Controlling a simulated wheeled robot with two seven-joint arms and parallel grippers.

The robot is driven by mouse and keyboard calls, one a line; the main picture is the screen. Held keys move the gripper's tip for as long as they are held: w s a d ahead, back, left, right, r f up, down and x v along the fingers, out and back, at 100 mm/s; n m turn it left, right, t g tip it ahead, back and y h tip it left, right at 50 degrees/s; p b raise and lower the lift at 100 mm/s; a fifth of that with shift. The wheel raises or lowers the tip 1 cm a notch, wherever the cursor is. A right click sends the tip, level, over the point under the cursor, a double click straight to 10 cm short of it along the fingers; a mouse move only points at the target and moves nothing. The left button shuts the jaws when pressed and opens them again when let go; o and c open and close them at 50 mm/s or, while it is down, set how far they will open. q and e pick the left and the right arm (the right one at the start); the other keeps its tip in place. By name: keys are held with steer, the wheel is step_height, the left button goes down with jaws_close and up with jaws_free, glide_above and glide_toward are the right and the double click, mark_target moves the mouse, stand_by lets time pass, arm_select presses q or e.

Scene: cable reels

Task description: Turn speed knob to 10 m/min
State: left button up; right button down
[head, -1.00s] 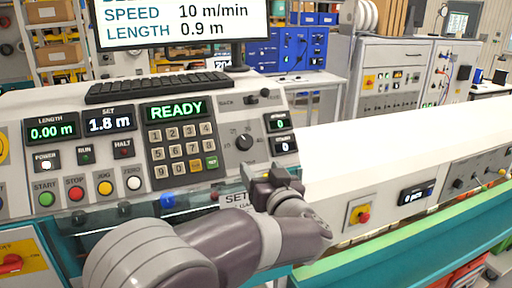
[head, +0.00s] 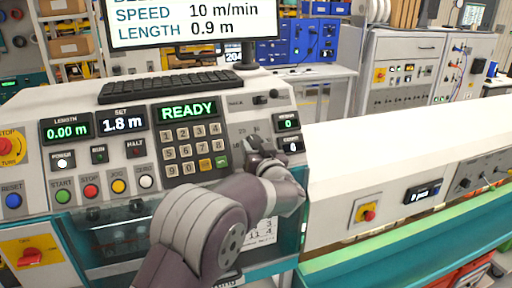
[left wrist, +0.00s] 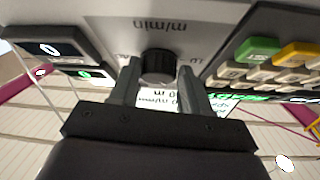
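The black ribbed speed knob (left wrist: 158,66) stands on the light panel below the "m/min" label (left wrist: 160,24) in the left wrist view. My left gripper (left wrist: 159,72) is open, with one finger on each side of the knob. Narrow gaps seem to show between fingers and knob; I cannot tell if they touch. In the head view my left gripper (head: 260,143) is over the dial and hides the knob, so its setting cannot be read. The monitor (head: 190,22) shows speed 10 m/min and length 0.9 m. My right gripper is not in view.
A keypad (head: 190,148) and a green "READY" display (head: 188,110) are left of my gripper. Small counters (head: 287,123) are close on its right. A keyboard (head: 170,86) lies behind the panel. Push buttons (head: 91,191) line the front. The white cover at right is clear.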

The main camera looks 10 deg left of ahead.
arm_select(q)
steer(key=shift+d, duration=0.1)
steer(key=c, duration=0.5)
steer(key=shift+w+d+r+n+y, duration=0.1)
steer(key=shift+n+y, duration=0.3)
steer(key=shift+n, duration=0.3)
steer(key=n+g+y+p, duration=0.1)
steer(key=n, duration=0.1)
steer(key=n+g+y, duration=0.1)
steer(key=n, duration=0.1)
steer(key=n+g+y+p, duration=0.1)
steer(key=n, duration=0.2)
steer(key=shift+w+d+r+g+p, duration=0.15)
steer(key=shift+w+d+g+p, duration=0.1)
steer(key=shift+g+p, duration=0.1)
steer(key=n+g+p, duration=0.1)
steer(key=n, duration=0.1)
steer(key=n+g+y+p, duration=0.1)
steer(key=n, duration=0.1)
steer(key=shift+w+d+r+g, duration=0.15)
steer(key=shift+g, duration=0.2)
steer(key=shift+w+n+g+p, duration=0.15)
steer(key=shift+n+g+p, duration=0.65)
steer(key=shift+n, duration=0.8)
steer(key=o, duration=1)
